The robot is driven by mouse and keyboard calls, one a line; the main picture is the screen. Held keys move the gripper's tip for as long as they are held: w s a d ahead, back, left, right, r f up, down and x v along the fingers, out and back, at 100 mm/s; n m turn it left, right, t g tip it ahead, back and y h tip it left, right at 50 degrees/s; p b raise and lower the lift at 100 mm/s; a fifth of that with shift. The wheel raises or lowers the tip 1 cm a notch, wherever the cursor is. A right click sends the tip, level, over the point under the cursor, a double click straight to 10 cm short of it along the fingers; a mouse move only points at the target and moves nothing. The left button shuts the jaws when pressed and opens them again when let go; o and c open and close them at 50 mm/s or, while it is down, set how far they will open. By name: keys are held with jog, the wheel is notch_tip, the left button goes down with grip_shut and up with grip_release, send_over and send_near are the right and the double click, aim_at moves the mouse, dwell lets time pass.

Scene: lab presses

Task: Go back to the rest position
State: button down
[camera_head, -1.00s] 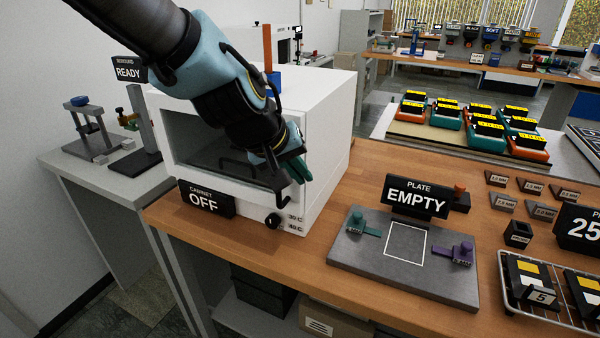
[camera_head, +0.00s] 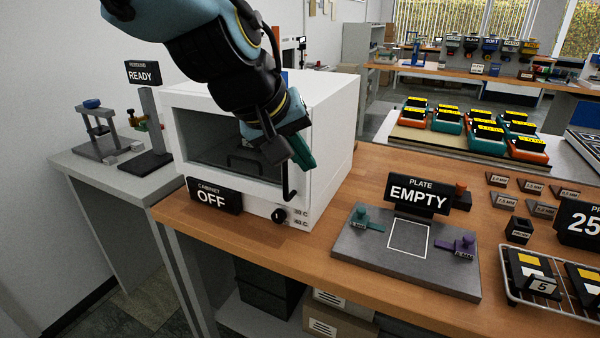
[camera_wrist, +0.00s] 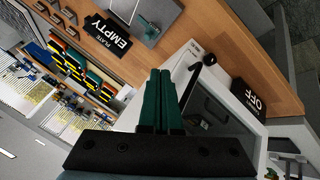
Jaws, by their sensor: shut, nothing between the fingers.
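My gripper (camera_head: 303,153) is shut and empty, with its green fingers together. In the head view it hangs in front of the white cabinet (camera_head: 335,120), near the right side of its door. In the wrist view the closed fingers (camera_wrist: 160,100) point toward the cabinet's front edge and its black handle (camera_wrist: 193,82). The handle also shows below my gripper in the head view. I cannot tell whether the fingers touch the cabinet. The cabinet's door is shut, and its sign (camera_head: 214,195) reads OFF.
A grey plate fixture (camera_head: 350,243) with an EMPTY sign (camera_head: 416,194) stands on the wooden bench right of the cabinet. A wire rack (camera_head: 512,290) is at the front right. A rebound stand (camera_head: 150,125) and a small press (camera_head: 95,132) stand on the left grey table.

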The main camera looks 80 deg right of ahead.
jog(key=shift+s+a+r, duration=0.15)
jog(key=shift+a+r, duration=0.25)
jog(key=shift+r, duration=0.2)
jog(key=shift+s+a+r, duration=0.15)
jog(key=shift+a+r, duration=0.25)
jog(key=shift+r, duration=0.15)
